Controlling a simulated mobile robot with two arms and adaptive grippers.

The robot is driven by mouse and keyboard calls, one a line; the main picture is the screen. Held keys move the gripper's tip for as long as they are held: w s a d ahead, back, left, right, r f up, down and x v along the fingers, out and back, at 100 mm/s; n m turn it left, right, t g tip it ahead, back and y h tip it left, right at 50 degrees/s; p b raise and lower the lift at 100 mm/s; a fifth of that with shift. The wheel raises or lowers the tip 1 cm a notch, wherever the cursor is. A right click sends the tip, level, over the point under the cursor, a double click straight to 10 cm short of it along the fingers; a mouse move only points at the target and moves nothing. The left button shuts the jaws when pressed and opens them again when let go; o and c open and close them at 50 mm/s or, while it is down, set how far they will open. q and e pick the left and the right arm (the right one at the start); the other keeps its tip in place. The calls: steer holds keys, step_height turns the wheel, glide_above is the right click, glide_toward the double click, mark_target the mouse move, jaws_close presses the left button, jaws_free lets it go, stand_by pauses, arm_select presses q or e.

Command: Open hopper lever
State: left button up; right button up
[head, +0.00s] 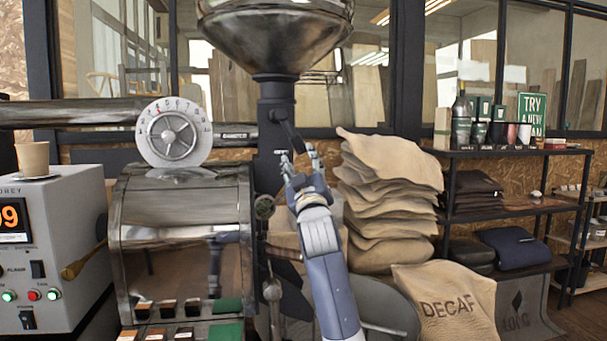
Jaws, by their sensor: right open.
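The metal hopper (275,38) is a wide funnel at the top centre, above a dark vertical neck. Whether a finger touches the lever, I cannot tell. My left gripper does not show.
The roaster drum (180,215) with a round dial (174,132) stands left of my arm. A control box (45,240) with a cup (33,158) is at far left. Stacked sacks (385,195) and a DECAF sack (445,303) are close on the right, before a black shelf (515,152).

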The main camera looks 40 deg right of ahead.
steer(key=shift+v, duration=2.15)
